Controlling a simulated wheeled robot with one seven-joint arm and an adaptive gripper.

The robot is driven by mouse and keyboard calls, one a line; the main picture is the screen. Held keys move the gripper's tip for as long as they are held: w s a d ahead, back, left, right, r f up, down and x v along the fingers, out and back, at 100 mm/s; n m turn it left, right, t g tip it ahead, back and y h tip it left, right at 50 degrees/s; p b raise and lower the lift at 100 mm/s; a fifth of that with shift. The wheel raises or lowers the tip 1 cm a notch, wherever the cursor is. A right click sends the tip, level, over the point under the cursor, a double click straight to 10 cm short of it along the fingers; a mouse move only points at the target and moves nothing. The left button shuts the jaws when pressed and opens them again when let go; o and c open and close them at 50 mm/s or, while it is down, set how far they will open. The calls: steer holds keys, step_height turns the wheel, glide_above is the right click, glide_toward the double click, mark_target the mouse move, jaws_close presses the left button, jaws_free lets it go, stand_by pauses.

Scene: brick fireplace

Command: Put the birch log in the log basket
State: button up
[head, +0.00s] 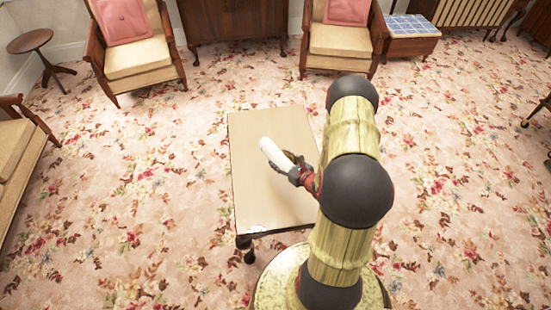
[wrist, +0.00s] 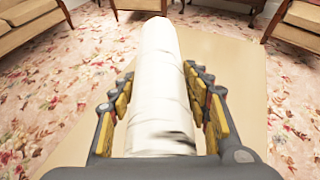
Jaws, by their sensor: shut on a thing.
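The birch log (head: 272,151) is a white cylinder with dark marks, over the small wooden table (head: 262,209). My gripper (head: 297,172) is shut on the log near its lower end. In the wrist view the log (wrist: 160,80) points away from me between the two yellow-padded fingers of my gripper (wrist: 160,105). I cannot tell whether the log touches the tabletop. No log basket shows in either view.
Armchairs with pink cushions stand at the back left (head: 137,52) and back centre (head: 340,42). A round side table (head: 30,40) is at far left. A blue-tiled table (head: 411,27) is at back right. Open flowered carpet (head: 140,180) surrounds the table.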

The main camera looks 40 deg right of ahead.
steer(key=s+d+f, duration=0.2)
steer(key=s+f, duration=0.2)
steer(key=shift+m+h, duration=0.3)
steer(key=shift+m, duration=0.1)
steer(key=w+d+f+b, duration=0.1)
steer(key=w+f+b, duration=0.1)
steer(key=w+f, duration=0.1)
steer(key=w+d+f+b, duration=0.2)
steer(key=w+f, duration=0.1)
steer(key=w, duration=0.2)
steer(key=w+d+f+b, duration=0.1)
steer(key=w+f+b, duration=0.1)
steer(key=w, duration=0.3)
steer(key=shift+d+f+b, duration=0.35)
steer(key=shift+d+f, duration=0.05)
steer(key=shift+f, duration=0.1)
step_height(320, 180, down, 4)
steer(key=shift+w+d+r+b, duration=0.1)
steer(key=shift+r+b, duration=0.1)
steer(key=shift+b, duration=0.55)
steer(key=shift+r, duration=0.1)
steer(key=o, duration=1.4)
steer(key=shift+o, duration=0.5)
